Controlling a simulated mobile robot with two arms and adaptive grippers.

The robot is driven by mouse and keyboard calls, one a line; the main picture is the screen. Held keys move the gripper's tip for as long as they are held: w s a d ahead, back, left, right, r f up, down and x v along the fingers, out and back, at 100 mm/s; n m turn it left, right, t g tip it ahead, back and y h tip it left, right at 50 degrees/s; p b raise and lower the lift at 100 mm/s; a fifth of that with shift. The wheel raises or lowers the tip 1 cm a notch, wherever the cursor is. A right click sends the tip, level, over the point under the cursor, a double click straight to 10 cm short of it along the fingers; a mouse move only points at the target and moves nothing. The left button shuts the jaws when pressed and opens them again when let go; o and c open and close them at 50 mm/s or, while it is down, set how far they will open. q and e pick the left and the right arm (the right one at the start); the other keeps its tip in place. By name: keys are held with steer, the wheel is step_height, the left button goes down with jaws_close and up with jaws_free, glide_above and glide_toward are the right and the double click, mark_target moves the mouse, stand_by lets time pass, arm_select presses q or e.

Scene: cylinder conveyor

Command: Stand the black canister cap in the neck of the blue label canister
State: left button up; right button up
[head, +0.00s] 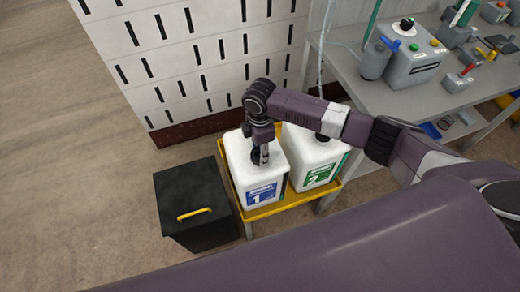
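The blue label canister (245,178) is white, with a blue label marked 1, and stands upright on a yellow stand. My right gripper (262,156) points down over its top, at the neck. A dark round shape, likely the black canister cap (256,159), shows at the neck beside the fingertips. The gripper hides part of it, so I cannot tell whether it is seated, or whether the fingers grip it. My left gripper is not in view.
A white canister with a green label (318,172) and a dark cap stands close on the right. The yellow stand (262,212) carries both. A black box with a yellow handle (196,200) is at left. A grey bench (350,62) with devices stands at right, a slotted white wall (185,55) behind.

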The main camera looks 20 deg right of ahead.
steer(key=shift+f+p, duration=0.25)
steer(key=shift+p, duration=0.25)
stand_by(0.9)
steer(key=o, duration=1.3)
step_height(320, 180, up, 12)
steer(key=shift+r, duration=0.1)
